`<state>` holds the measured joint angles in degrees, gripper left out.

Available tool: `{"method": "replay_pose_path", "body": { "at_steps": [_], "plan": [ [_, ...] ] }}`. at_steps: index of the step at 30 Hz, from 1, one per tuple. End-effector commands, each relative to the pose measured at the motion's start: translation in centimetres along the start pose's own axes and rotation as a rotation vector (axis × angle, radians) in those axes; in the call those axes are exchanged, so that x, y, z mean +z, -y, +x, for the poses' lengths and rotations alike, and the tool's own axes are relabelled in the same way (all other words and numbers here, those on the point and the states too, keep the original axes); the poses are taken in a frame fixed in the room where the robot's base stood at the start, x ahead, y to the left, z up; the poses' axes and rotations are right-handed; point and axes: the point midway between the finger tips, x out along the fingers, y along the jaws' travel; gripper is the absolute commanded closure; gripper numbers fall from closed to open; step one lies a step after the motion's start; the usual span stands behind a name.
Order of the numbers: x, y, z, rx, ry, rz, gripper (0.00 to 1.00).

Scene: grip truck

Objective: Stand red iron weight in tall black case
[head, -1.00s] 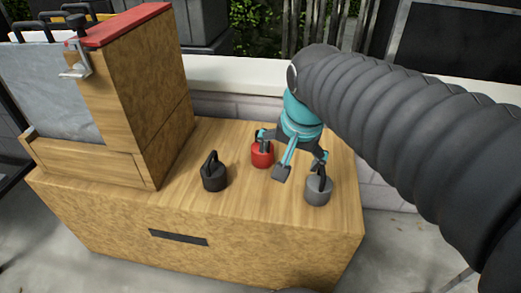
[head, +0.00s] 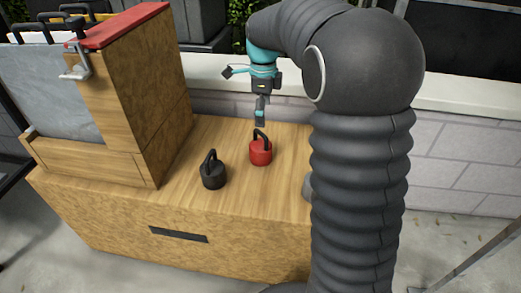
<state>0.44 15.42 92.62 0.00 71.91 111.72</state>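The red iron weight (head: 261,153), with a dark loop handle, stands upright on the wooden table top. My gripper (head: 246,96) is above and behind it, with its fingers spread wide and nothing between them. One finger points down above the red weight's handle in the picture; I cannot tell how far apart they are in depth. Dark box-like cases (head: 188,32) stand behind the wooden cabinet, and I cannot tell whether one is the tall black case.
A black weight (head: 213,176) stands left of the red one. A grey weight (head: 307,187) is mostly hidden behind my arm. A tall wooden cabinet (head: 145,95) with a red top rises at the left of the table (head: 225,130). A low wall (head: 455,165) runs behind.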

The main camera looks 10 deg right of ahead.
Motion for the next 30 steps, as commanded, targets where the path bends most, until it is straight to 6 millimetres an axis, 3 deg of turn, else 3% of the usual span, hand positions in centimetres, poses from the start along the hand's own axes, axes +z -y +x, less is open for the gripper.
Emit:
{"method": "replay_pose_path", "body": {
  "at_steps": [12,20,30],
  "plan": [
    [0.0,-0.1,7.0,0.004,-0.002,0.000,0.00],
    [0.1,0.0,8.6,0.002,-0.001,-0.001,0.00],
    [0.6,0.1,12.8,0.003,-0.001,-0.001,0.00]
  ]
}}
